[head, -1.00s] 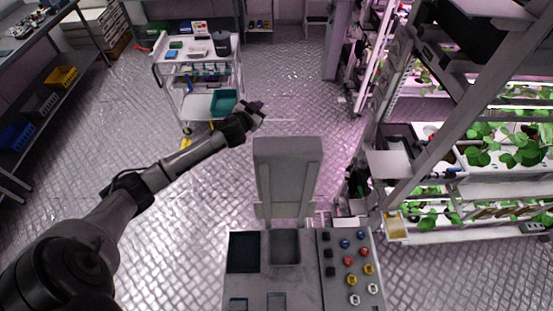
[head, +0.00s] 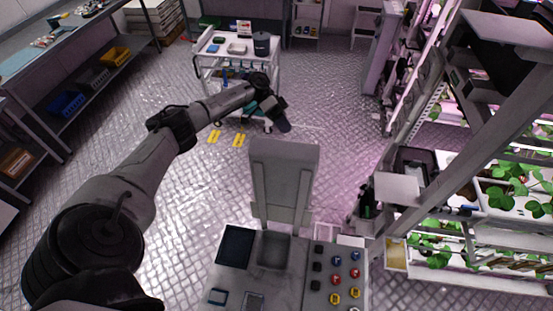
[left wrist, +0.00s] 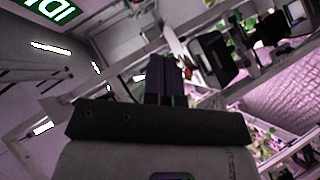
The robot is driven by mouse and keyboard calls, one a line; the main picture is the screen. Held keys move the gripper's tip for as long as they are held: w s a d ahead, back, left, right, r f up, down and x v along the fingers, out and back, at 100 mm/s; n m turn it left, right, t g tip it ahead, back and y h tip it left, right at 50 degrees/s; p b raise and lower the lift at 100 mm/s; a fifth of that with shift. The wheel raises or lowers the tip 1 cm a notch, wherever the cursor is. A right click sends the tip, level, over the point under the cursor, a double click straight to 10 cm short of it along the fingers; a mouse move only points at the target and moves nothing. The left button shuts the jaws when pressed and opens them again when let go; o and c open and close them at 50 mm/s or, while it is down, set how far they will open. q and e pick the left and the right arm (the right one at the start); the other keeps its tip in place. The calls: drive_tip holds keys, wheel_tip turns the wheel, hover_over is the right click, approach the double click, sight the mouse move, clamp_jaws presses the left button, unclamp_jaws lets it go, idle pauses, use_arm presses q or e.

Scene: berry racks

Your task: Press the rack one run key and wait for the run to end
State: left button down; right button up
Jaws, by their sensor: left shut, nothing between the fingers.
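The plant rack (head: 490,236) stands at the right in the head view, with leafy green plants (head: 510,180) in white troughs. I cannot make out a run key or a rack number. My left gripper (head: 284,122) is at the end of the outstretched left arm, over the open floor and well left of the rack. Its fingers are together and empty. In the left wrist view the closed fingers (left wrist: 165,78) point toward a tilted background with dark box-like units (left wrist: 212,55) and rack frames. My right gripper is not in view.
A white cart (head: 235,62) with a dark canister (head: 262,44) stands behind the left gripper. A workbench (head: 60,42) with a shelf of bins runs along the left. The rack's slanting grey post (head: 465,125) is at the right.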

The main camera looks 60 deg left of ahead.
use_arm(q)
drive_tip(key=shift+s+a+r+n+g, duration=0.2)
drive_tip(key=shift+s+a+g, duration=0.1)
drive_tip(key=shift+s+g, duration=0.25)
drive_tip(key=shift+s+a+r+n+g, duration=0.1)
drive_tip(key=shift+s+a+n+g, duration=0.15)
drive_tip(key=shift+s+g, duration=0.25)
drive_tip(key=s+d+p, duration=0.5)
drive_tip(key=d+p, duration=0.1)
drive_tip(key=p, duration=0.5)
drive_tip(key=shift+s+d, duration=0.3)
drive_tip(key=shift+s, duration=0.1)
drive_tip(key=shift+f, duration=0.1)
idle(1.2)
drive_tip(key=shift+s+d, duration=0.1)
